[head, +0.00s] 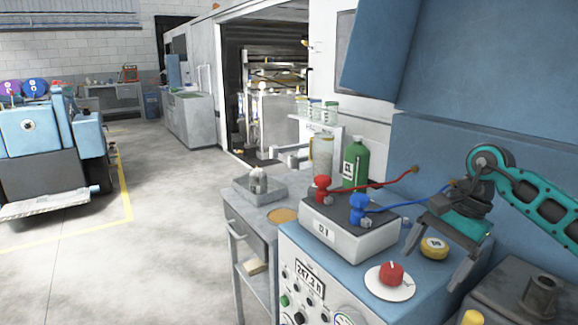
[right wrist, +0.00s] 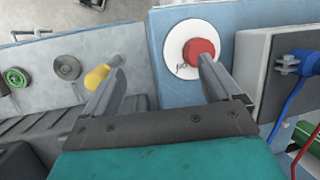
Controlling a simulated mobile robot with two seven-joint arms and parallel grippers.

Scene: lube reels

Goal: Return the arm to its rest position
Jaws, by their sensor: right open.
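My right arm (head: 532,198) comes in from the right edge of the head view, over the blue bench cabinet. My right gripper (head: 432,262) is open and empty. Its fingers point down in front of the yellow round piece (head: 433,247), to the right of the red knob (head: 391,273) on its white disc. In the right wrist view the two fingers (right wrist: 160,73) are spread wide. There the red knob (right wrist: 199,52) shows just beyond the right fingertip, and a yellow knob (right wrist: 97,77) shows by the left finger. My left gripper is not in view.
A grey box with red and blue clamps (head: 350,230) stands on the blue cabinet (head: 297,245). A green bottle (head: 355,163) stands behind it. A blue panel (head: 480,60) hangs at upper right. A dark unit (head: 520,292) is at lower right. Open floor (head: 150,240) lies left.

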